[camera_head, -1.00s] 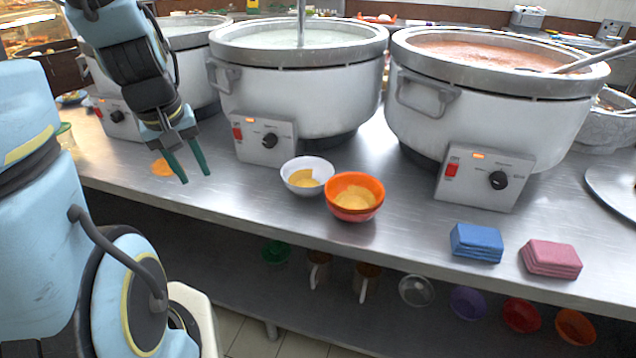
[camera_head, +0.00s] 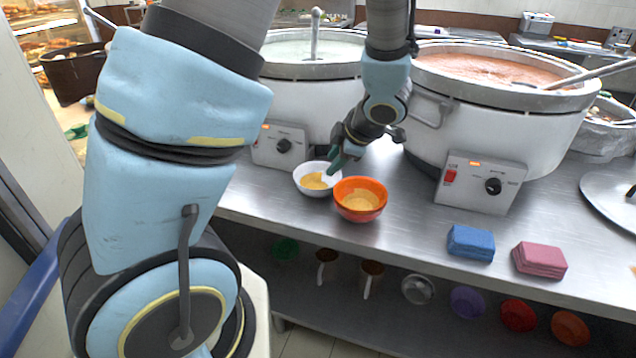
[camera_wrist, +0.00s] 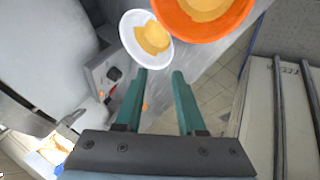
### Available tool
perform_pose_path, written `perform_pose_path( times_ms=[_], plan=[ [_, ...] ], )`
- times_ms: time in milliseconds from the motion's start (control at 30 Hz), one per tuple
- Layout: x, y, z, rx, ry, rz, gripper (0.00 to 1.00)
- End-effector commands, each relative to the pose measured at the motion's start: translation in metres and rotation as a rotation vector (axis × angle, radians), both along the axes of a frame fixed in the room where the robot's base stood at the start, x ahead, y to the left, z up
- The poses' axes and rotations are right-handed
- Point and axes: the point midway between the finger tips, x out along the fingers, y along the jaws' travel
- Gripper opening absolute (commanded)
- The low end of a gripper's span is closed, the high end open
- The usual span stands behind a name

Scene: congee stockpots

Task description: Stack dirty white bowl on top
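The dirty white bowl (camera_head: 307,184), with yellow residue inside, stands on the steel counter. It also shows at the top of the wrist view (camera_wrist: 133,46). An orange bowl (camera_head: 366,188) with yellow residue sits close on its right, on top of another reddish bowl (camera_head: 362,216); the orange bowl also shows in the wrist view (camera_wrist: 232,30). My gripper (camera_head: 335,170) is at the white bowl's right rear rim in the head view. In the wrist view its green fingers (camera_wrist: 160,74) are apart with nothing between them, the tips just short of the white bowl.
Large stockpots (camera_head: 500,110) with control boxes stand behind the bowls. A blue sponge stack (camera_head: 470,243) and a pink sponge stack (camera_head: 540,260) lie at the right front of the steel counter (camera_head: 420,228). Bowls and mugs sit on the shelf below.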

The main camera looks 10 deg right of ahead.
Motion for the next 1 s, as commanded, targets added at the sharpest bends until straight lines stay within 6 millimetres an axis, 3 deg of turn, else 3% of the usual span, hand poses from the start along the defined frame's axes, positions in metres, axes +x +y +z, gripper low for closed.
perform_pose_path(
  times_ms=[200,400,733,1000],
  plan=[
    [-0.011,0.001,-0.008,0.019,0.001,0.086,0.39],
    [0.003,0.01,-0.035,0.021,0.001,0.09,0.39],
    [0.015,0.018,-0.058,0.019,0.001,0.088,0.39],
    [0.028,0.027,-0.09,0.019,0.001,0.086,0.39]
  ],
)
